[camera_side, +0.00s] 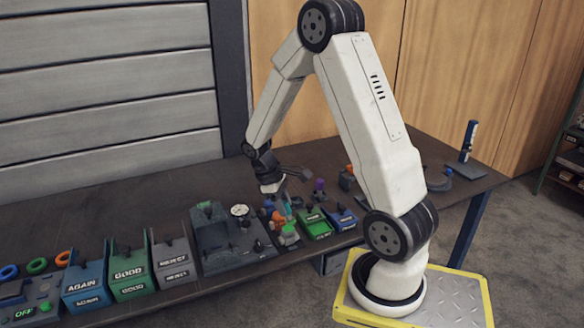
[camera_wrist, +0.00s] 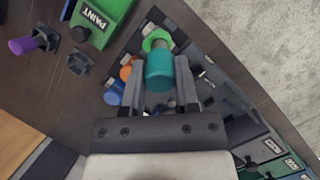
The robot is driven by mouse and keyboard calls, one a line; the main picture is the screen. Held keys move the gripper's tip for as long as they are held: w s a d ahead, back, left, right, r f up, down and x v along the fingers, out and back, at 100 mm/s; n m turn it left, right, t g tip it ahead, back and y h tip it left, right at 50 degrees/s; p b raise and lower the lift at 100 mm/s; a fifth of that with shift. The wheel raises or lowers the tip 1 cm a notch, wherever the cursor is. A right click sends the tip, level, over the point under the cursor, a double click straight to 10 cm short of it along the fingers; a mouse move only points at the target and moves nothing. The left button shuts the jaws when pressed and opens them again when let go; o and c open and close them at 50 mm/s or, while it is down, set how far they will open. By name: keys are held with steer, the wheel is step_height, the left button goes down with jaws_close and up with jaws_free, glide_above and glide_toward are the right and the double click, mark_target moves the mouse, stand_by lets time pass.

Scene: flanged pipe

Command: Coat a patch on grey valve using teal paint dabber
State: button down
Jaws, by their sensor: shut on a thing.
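My gripper (camera_wrist: 160,100) is shut on the teal paint dabber (camera_wrist: 160,70), whose teal cylinder sits between the fingers in the wrist view. In the side view my gripper (camera_side: 279,197) is low over the table, among a cluster of small coloured parts. A bright green ring or cap (camera_wrist: 157,40) shows just beyond the dabber; I cannot tell whether they touch. Orange (camera_wrist: 126,72) and blue (camera_wrist: 114,94) parts lie left of the dabber. I cannot clearly make out the grey valve; a pale round wheel-like part (camera_side: 239,211) stands on the dark fixture left of the gripper.
A green tray marked PAINT (camera_wrist: 98,22) and a purple-topped tool (camera_wrist: 24,46) are close by. A blue tray (camera_side: 342,219) is to the right. AGAIN (camera_side: 85,284), GOOD (camera_side: 130,271) and REJECT (camera_side: 175,262) bins line the left front edge. The back of the table is mostly clear.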

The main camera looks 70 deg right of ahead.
steer(key=shift+r, duration=2.55)
